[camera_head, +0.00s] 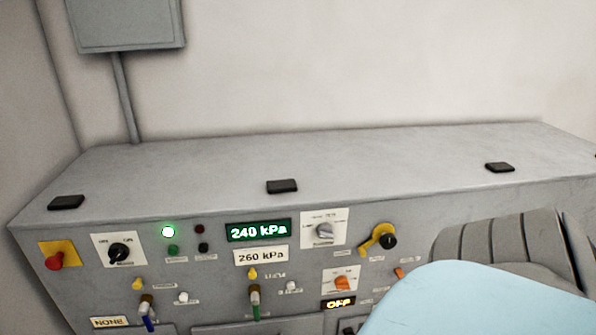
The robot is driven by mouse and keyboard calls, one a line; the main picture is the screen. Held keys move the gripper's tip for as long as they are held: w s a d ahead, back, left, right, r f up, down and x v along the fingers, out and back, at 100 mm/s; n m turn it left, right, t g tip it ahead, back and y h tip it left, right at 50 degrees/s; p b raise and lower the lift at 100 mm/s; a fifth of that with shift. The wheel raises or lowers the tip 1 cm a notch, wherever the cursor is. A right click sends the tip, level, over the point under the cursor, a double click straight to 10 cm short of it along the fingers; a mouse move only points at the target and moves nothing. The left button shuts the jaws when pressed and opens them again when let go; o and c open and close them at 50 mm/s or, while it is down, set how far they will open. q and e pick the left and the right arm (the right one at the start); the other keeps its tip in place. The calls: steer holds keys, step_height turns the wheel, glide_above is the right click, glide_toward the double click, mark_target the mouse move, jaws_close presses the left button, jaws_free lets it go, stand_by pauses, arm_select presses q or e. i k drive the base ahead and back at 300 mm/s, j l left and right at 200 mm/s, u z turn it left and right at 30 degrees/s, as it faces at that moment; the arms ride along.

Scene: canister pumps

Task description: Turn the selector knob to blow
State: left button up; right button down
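A grey control panel (210,275) fills the lower part of the head view. A light grey knob (324,231) sits on a white plate at the panel's upper middle, with small labels around it too blurred to read. An orange knob (343,283) sits on another white plate below it, above a small display (339,303) reading OFF. A black knob (118,251) sits on a white plate at the left. I cannot read which knob has a blow mark. Neither of my grippers shows.
A red button (54,262) on yellow is at the far left. A yellow lever with a black knob (388,242) is right of the grey knob. A green display (258,231) reads 240 kPa. A light blue shape (480,305) and grey ribbed part cover the lower right.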

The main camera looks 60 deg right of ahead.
mark_target(324, 231)
steer(key=k+j, duration=0.1)
steer(key=k, duration=0.3)
steer(key=k+j, duration=0.1)
steer(key=k, duration=0.3)
steer(key=k+z, duration=0.1)
steer(key=z, duration=0.3)
steer(key=k+z, duration=0.1)
steer(key=z, duration=0.3)
steer(key=k+z, duration=0.1)
steer(key=z, duration=0.3)
steer(key=k+z, duration=0.1)
steer(key=z, duration=0.3)
